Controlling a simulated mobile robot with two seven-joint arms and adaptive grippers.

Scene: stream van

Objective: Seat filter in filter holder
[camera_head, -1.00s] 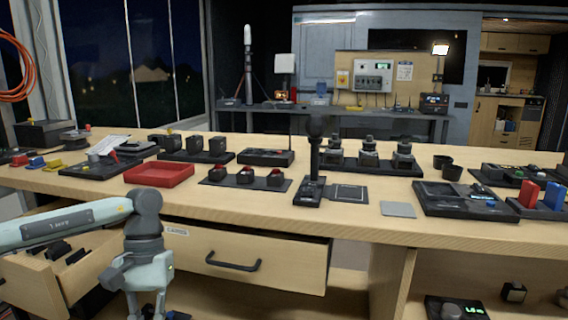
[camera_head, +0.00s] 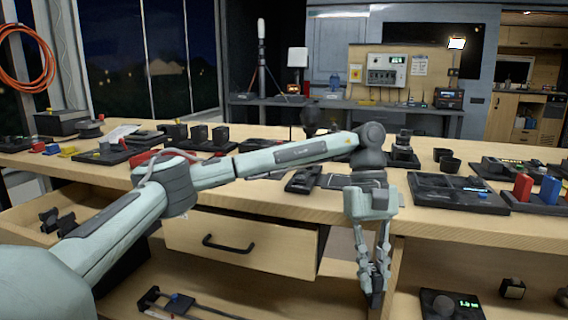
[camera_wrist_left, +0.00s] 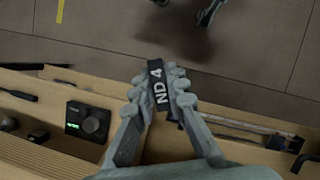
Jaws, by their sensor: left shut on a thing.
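My left gripper (camera_head: 374,284) is shut on a small black filter (camera_wrist_left: 158,88) marked "ND 4" in white. In the left wrist view the filter stands out between the two fingertips. In the head view the gripper points down in front of the counter, below its top, and the filter is a dark patch at the tips. I cannot tell which fixture is the filter holder. A black post fixture (camera_head: 302,180) on the counter is partly hidden by my left arm. Grey finger-like parts at the top of the left wrist view may be my right gripper (camera_wrist_left: 205,12), cut off.
An open drawer (camera_head: 240,243) and a lower shelf with a dial box (camera_head: 450,304) lie under the counter (camera_head: 420,226). A black tray (camera_head: 458,194) and red and blue blocks (camera_head: 522,187) stand on the right. Free floor (camera_wrist_left: 262,45) shows in the wrist view.

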